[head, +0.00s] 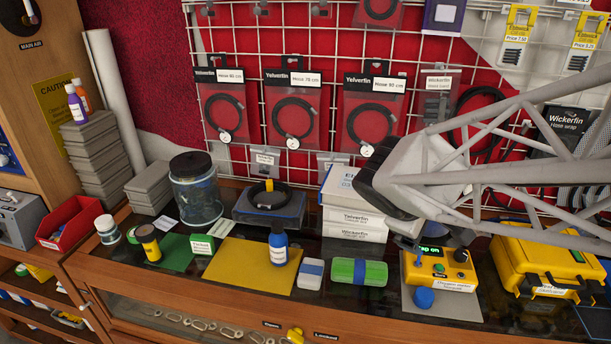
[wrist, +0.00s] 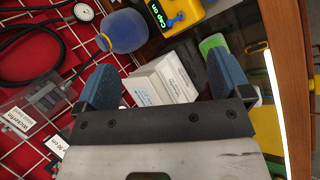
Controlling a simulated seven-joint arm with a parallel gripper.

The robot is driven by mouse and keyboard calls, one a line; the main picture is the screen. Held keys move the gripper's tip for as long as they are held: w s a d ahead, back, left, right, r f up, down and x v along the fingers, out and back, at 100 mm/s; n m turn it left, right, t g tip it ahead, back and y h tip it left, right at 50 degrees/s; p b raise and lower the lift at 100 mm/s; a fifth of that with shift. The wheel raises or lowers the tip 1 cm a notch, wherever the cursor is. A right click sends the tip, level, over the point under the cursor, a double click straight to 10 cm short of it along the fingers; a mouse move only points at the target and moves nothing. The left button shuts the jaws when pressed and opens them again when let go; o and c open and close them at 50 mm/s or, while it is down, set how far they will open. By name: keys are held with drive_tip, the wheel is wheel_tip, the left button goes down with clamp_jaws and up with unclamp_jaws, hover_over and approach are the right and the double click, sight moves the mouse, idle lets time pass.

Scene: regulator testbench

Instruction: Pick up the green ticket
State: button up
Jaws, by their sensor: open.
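A small green card with a white printed label (head: 202,244) stands on the bench at the left centre of the head view; its lettering is too small to read surely. A flat green piece (head: 176,254) lies beside it to the left. I cannot tell which of the two is the ticket. My gripper is open, its two blue fingers spread wide in the wrist view (wrist: 165,78), with nothing between them. It hangs above the bench at the right of the head view, well away from the green pieces. No green card is identifiable in the wrist view.
White boxes (head: 352,212) stand below and left of my arm; they also show beyond my fingers (wrist: 165,80). A blue bottle (head: 278,243) stands on a yellow sheet (head: 235,268) right of the card.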

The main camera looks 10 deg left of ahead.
drive_tip(key=w+a+n+t, duration=0.2)
drive_tip(key=w+a+n, duration=0.25)
drive_tip(key=a, duration=0.25)
drive_tip(key=n+t+y, duration=0.6)
drive_tip(key=n, duration=1.1)
hover_over(202, 244)
drive_tip(key=w+d, duration=0.4)
drive_tip(key=d, duration=0.6)
wheel_tip(202, 244, down, 9)
drive_tip(key=s+a+f+n, duration=0.1)
drive_tip(key=s+a+f, duration=0.2)
drive_tip(key=s+a+f+n+y, duration=0.1)
drive_tip(key=s+a+f, duration=0.2)
drive_tip(key=f, duration=0.1)
drive_tip(key=s+a+f+n+y, duration=0.1)
drive_tip(key=s+a+f+n, duration=0.1)
drive_tip(key=s+a+f, duration=0.1)
drive_tip(key=shift+s+f, duration=0.15)
drive_tip(key=shift+s, duration=0.1)
drive_tip(key=shift+x, duration=1.35)
